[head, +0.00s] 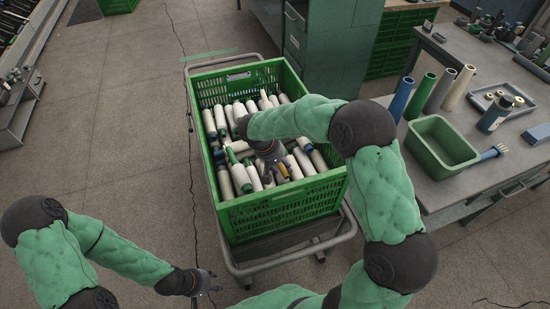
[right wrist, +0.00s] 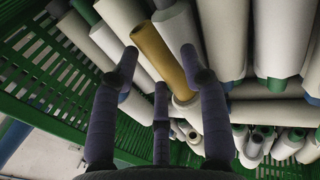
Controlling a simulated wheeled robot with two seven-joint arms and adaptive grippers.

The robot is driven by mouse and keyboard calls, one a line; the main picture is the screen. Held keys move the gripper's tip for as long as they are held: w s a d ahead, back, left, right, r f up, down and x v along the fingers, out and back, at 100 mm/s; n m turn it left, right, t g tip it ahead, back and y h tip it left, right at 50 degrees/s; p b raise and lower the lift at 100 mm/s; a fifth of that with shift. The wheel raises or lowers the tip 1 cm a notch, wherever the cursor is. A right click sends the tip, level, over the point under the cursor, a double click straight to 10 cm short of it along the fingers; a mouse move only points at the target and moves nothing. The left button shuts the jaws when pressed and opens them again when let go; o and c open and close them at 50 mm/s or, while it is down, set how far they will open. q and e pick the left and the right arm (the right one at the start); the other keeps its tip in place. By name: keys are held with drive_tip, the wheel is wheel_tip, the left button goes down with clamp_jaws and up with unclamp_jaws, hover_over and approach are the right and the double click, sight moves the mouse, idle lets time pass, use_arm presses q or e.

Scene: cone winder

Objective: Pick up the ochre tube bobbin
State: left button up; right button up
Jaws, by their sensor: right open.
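The ochre tube bobbin (right wrist: 162,55) lies among white bobbins in the right wrist view, between and beyond the fingertips of my right gripper (right wrist: 160,70). The fingers are spread and empty, and I cannot tell whether they touch it. In the head view, a small part of the ochre bobbin (head: 284,170) shows beside my right gripper (head: 273,172), which reaches down into the green crate (head: 285,207). The hand hides part of the pile there. My left gripper (head: 212,282) is away from the crate, low over the floor, with its fingers apart and empty.
The crate rides on a grey trolley (head: 345,232) and its slatted walls surround the pile of several white bobbins (head: 224,182). A table at right holds a green bin (head: 440,145) and upright tubes (head: 422,95).

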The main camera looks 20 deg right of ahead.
drive_tip(key=shift+d+f, duration=0.1)
drive_tip(key=shift+f, duration=0.3)
clamp_jaws()
drive_tip(key=shift+r, duration=0.1)
drive_tip(key=shift+r, duration=0.1)
